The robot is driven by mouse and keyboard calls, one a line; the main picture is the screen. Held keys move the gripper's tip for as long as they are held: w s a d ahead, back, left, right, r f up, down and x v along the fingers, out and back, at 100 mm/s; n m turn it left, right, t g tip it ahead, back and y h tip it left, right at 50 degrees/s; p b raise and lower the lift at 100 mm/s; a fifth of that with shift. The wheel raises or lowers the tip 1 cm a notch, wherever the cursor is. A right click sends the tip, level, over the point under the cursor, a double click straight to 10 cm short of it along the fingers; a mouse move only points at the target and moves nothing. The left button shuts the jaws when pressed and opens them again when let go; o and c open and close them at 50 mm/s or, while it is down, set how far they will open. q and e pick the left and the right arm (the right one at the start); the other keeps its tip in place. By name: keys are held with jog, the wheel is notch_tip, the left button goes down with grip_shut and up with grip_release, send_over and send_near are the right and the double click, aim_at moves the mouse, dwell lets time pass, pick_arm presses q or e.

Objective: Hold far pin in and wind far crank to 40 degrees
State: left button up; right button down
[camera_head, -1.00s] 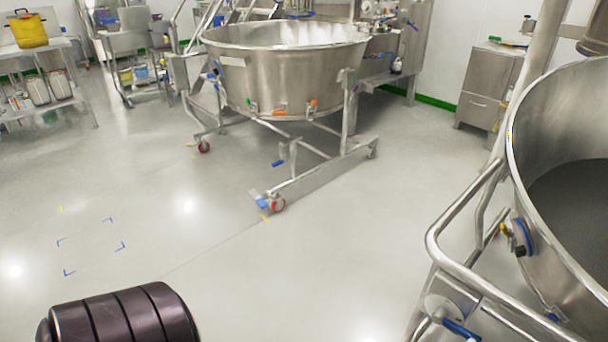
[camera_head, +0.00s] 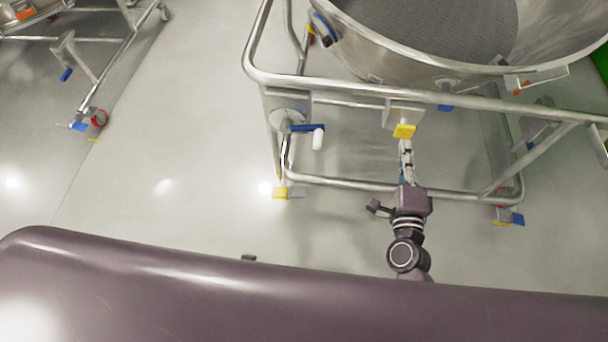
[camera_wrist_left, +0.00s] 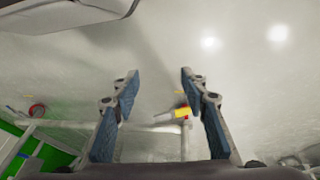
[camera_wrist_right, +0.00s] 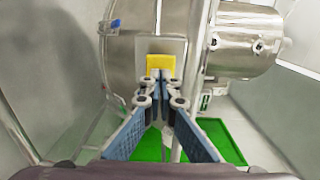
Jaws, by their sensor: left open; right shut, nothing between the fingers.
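The yellow pin head (camera_head: 404,131) sits on a small metal plate on the frame of the tub stand in the head view. My right gripper (camera_head: 406,148) is shut and empty, with its fingertips right at the yellow head. In the right wrist view the yellow head (camera_wrist_right: 160,64) shows just beyond the closed fingertips (camera_wrist_right: 161,92); I cannot tell if they touch. The crank (camera_head: 305,128), a blue arm with a white handle on a round metal disc, is left of the pin. My left gripper (camera_wrist_left: 160,76) is open and empty above the floor, outside the head view.
The steel tub (camera_head: 430,45) stands above the tubular frame (camera_head: 340,185). Casters with yellow and blue pedals (camera_head: 280,193) are at its feet. Another tub stand (camera_head: 85,75) is at the upper left. Open floor (camera_head: 170,170) lies between the stands.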

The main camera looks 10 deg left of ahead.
pick_arm(q)
jog(key=w+d+r+n+t+h, duration=0.3)
jog(key=w+d+r+t, duration=0.1)
jog(key=w+d+r, duration=0.55)
jog(key=n+t, duration=0.9)
jog(key=n, duration=0.5)
send_near(316, 142)
jog(key=s+d+f, duration=0.2)
jog(key=d, duration=0.1)
jog(key=n, duration=0.1)
jog(key=w, duration=1.2)
jog(key=shift+w+a+r, duration=0.1)
jog(key=shift+w+r, duration=0.1)
jog(key=shift+r, duration=0.1)
